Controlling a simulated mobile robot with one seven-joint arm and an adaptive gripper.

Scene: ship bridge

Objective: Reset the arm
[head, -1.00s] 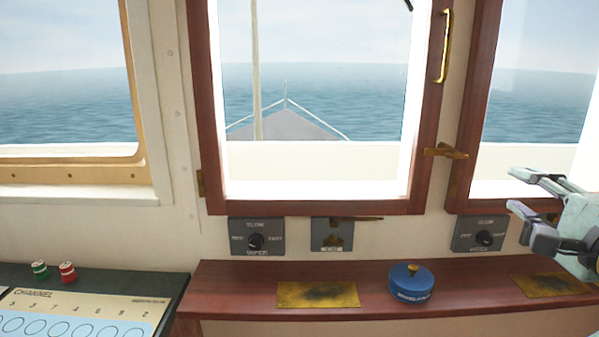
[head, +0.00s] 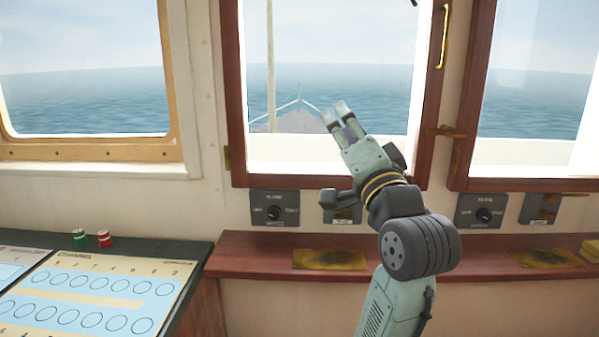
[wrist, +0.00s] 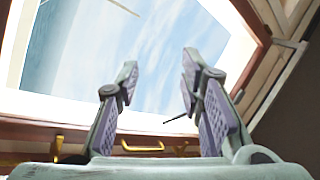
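My gripper (head: 343,122) is raised in front of the middle window in the head view, pointing up and to the left. In the wrist view my gripper (wrist: 160,90) shows two fingers standing apart with purple pads and nothing between them. Through that gap the window and sky show. My arm rises from the bottom of the head view and covers part of the wooden shelf.
The wooden shelf (head: 490,251) runs under the windows, with brass plates (head: 330,260) on it. At the left is a board with circles (head: 95,290), and a green piece (head: 80,237) and a red piece (head: 104,238) near it. Wiper switches (head: 274,212) are on the wall.

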